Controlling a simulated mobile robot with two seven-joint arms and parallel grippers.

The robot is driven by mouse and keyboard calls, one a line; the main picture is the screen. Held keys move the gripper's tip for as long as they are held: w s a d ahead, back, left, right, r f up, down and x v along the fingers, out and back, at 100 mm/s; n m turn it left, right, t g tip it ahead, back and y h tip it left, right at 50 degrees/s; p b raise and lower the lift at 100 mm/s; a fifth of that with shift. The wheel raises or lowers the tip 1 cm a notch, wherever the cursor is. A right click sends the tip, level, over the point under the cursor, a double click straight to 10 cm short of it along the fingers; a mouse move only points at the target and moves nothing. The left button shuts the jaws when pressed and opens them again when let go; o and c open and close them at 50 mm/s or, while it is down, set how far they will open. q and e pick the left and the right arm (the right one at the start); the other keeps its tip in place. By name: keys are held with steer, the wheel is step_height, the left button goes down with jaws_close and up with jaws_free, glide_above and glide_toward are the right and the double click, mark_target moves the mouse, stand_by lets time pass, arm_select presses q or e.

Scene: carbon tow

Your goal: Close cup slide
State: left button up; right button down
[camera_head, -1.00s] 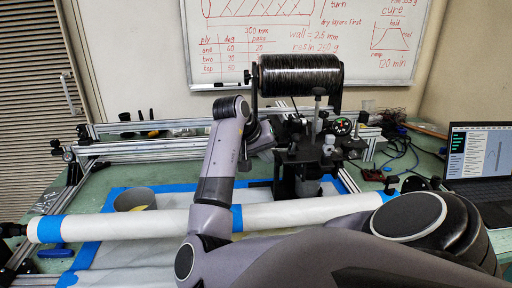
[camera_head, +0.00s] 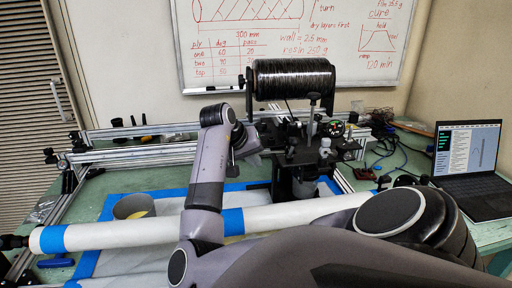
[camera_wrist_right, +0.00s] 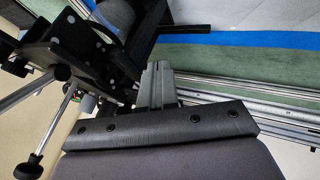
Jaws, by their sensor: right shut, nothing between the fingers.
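A dark carriage (camera_head: 300,158) with knobs and rods stands on the rail frame below the black tow spool (camera_head: 292,80). My right gripper (camera_head: 266,141) is shut and empty at the carriage's left side, partly hidden by my own wrist. In the right wrist view its fingers (camera_wrist_right: 157,82) are together beside the dark plate (camera_wrist_right: 72,48) of the carriage. Whether they touch it, I cannot tell. My left gripper is not in view.
A long white tube (camera_head: 120,234) with blue tape lies across the front, under my right arm. Metal rails (camera_head: 140,152) run along the table. A laptop (camera_head: 467,160) and cables (camera_head: 385,150) are at the right.

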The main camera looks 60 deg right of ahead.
steer(key=v, duration=1)
steer(key=shift+w+a, duration=0.3)
steer(key=shift+w, duration=0.05)
